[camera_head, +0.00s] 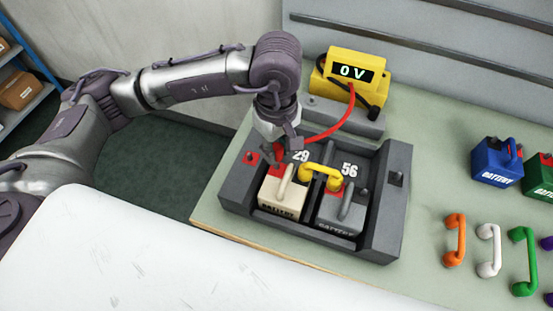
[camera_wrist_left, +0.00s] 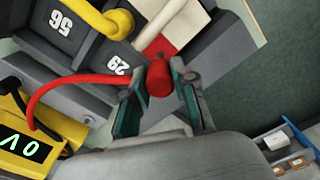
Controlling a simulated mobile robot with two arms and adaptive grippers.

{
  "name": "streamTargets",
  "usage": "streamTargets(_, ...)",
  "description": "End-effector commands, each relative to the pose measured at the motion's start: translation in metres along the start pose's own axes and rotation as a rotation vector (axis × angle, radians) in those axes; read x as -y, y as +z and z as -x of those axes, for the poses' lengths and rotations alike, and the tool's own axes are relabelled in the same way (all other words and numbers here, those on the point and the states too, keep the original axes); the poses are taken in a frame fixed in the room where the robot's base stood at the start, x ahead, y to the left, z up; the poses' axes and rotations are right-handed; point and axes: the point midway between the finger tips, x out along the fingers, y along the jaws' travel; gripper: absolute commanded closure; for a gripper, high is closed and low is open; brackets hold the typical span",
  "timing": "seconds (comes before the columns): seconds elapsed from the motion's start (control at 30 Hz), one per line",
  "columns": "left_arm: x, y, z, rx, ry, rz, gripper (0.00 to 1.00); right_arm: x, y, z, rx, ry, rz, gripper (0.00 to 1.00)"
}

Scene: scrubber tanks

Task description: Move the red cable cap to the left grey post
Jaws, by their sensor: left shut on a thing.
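My left gripper (camera_head: 287,142) is shut on the red cable cap (camera_wrist_left: 159,80), which sits between its fingers in the left wrist view. A red cable runs from the cap to the yellow meter (camera_head: 348,78), which reads 0 V. The gripper is above the tray (camera_head: 233,187), near the back of the cream battery (camera_head: 281,196), by the number 29. The left grey post (camera_head: 252,157), with red around its base, is on the tray's left block, left of the gripper. It is small and its detail is unclear. My right gripper is not in view.
A yellow connector (camera_head: 320,174) bridges the cream battery and a grey battery (camera_head: 342,210). Another post (camera_head: 397,179) stands on the tray's right block. Blue (camera_head: 493,165) and green batteries and several coloured connectors lie on the bench to the right.

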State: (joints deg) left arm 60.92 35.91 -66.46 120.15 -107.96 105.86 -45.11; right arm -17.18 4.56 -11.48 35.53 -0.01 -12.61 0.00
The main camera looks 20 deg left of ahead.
Motion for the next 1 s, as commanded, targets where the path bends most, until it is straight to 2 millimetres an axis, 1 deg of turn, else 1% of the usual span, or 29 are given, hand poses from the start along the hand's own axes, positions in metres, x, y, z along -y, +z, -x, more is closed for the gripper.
streamTargets(0.1,0.000,0.000,0.006,0.000,0.001,0.000,1.00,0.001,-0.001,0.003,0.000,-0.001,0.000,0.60)
streamTargets(0.37,0.000,0.000,0.016,0.000,0.000,0.000,1.00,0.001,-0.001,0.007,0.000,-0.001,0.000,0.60)
streamTargets(0.67,0.000,0.000,0.016,0.000,0.000,0.000,1.00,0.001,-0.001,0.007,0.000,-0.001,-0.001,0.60)
streamTargets(0.87,0.000,0.000,0.013,-0.001,0.001,-0.001,1.00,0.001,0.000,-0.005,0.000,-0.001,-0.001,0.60)
streamTargets(1.0,0.000,0.000,0.016,0.000,0.000,-0.001,1.00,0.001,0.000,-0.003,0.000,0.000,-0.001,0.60)
